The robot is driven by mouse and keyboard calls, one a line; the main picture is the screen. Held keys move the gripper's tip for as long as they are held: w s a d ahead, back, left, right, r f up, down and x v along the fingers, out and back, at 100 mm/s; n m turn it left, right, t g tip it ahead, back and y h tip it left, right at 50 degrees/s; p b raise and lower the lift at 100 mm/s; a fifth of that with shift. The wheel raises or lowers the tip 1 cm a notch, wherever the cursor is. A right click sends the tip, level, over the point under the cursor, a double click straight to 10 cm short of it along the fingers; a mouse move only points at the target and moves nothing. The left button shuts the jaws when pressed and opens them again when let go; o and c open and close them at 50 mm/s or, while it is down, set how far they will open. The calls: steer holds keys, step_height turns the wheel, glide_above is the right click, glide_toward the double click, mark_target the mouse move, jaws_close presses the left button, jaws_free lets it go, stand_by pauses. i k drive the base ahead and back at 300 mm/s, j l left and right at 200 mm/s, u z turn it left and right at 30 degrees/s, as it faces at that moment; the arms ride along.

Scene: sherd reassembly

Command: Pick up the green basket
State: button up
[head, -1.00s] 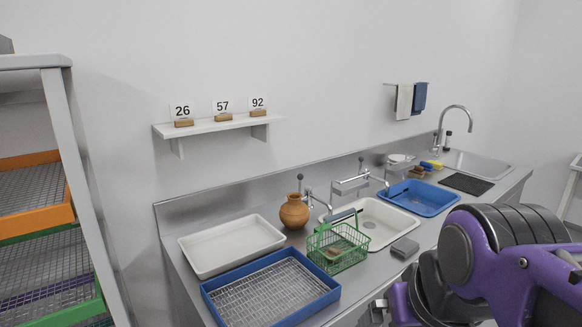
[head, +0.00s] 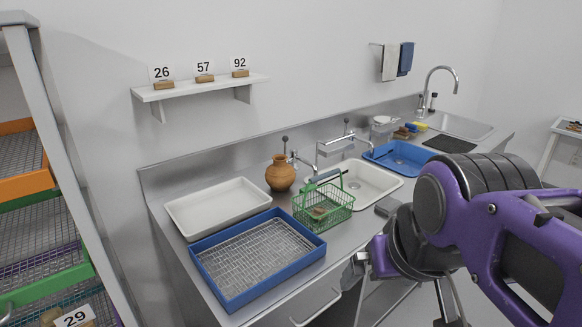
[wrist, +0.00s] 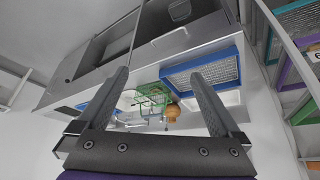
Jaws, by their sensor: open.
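The green basket (head: 325,208) is a wire basket with a raised handle. It stands upright on the steel counter, between the blue mesh tray and the white sink basin, and something brownish lies inside it. In the wrist view the basket (wrist: 150,103) shows beyond my fingers, between them. My gripper (wrist: 160,88) is open and empty, with its two dark fingers spread wide, and it is well apart from the basket.
A blue mesh tray (head: 210,282) and a white tray (head: 178,222) lie left of the basket. A clay pot (head: 280,173) and taps stand behind it. A white basin (head: 372,184) and a blue tub (head: 418,156) are to its right. A rack stands far left.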

mark_target(321, 194)
steer(key=i+l+u, duration=0.1)
steer(key=u, duration=0.3)
steer(key=i+l+u, duration=0.1)
steer(key=l+u, duration=0.15)
steer(key=u, duration=0.2)
steer(key=i+l+u, duration=0.15)
steer(key=l, duration=0.25)
steer(key=l+u, duration=0.15)
steer(key=l, duration=0.25)
steer(key=k+l+u, duration=0.15)
steer(key=l, duration=0.35)
steer(key=k+j+u, duration=0.2)
steer(key=k+j, duration=0.5)
steer(key=i+l+z, duration=0.3)
steer(key=i+l, duration=0.7)
